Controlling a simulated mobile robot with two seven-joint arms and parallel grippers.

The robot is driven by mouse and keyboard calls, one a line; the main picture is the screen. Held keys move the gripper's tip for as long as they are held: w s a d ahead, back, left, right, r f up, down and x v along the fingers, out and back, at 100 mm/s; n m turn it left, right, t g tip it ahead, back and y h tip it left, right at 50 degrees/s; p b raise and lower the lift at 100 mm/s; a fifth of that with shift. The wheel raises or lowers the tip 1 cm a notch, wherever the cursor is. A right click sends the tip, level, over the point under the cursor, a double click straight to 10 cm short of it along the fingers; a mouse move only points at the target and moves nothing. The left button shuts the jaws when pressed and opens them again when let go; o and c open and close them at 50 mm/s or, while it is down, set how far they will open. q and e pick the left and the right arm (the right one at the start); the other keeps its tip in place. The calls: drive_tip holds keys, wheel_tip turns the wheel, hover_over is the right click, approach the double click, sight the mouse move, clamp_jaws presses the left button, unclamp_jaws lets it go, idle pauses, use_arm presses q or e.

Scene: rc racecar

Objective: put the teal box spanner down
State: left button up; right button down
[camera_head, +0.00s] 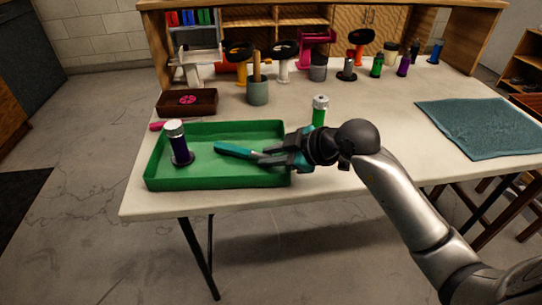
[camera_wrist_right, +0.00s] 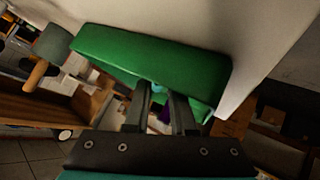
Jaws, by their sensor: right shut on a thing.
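The teal box spanner (camera_head: 234,151) is held by my right gripper (camera_head: 262,158), over the right half of the green tray (camera_head: 165,158) in the head view. It lies roughly level and points left from the fingers; whether it touches the tray floor I cannot tell. In the right wrist view the fingers (camera_wrist_right: 160,98) are close together, the green tray (camera_wrist_right: 150,50) is beyond them, and only a small bit of teal shows between them. My left gripper is not in view.
A green bottle (camera_head: 319,112) stands behind my gripper. A blue cloth (camera_head: 480,128) lies right.

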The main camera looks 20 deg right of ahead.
drive_tip(key=shift+f, duration=0.2)
drive_tip(key=shift+s+f, duration=0.2)
drive_tip(key=shift+f, duration=0.45)
drive_tip(key=c, duration=1)
unclamp_jaws()
drive_tip(key=shift+f, duration=0.1)
drive_tip(key=shift+r, duration=0.4)
drive_tip(key=shift+s+d+r, duration=0.1)
drive_tip(key=shift+r, duration=0.25)
drive_tip(key=p+v, duration=0.2)
drive_tip(key=v, duration=0.3)
drive_tip(key=p+v, duration=0.2)
drive_tip(key=v, duration=0.3)
drive_tip(key=shift+r, duration=0.4)
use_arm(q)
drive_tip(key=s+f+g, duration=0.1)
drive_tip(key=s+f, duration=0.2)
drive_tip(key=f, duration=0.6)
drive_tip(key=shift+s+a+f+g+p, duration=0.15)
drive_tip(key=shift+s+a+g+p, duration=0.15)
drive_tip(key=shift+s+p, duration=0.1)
use_arm(e)
drive_tip(key=shift+s+d+r, duration=0.3)
drive_tip(key=shift+s+r, duration=0.05)
drive_tip(key=shift+s, duration=0.05)
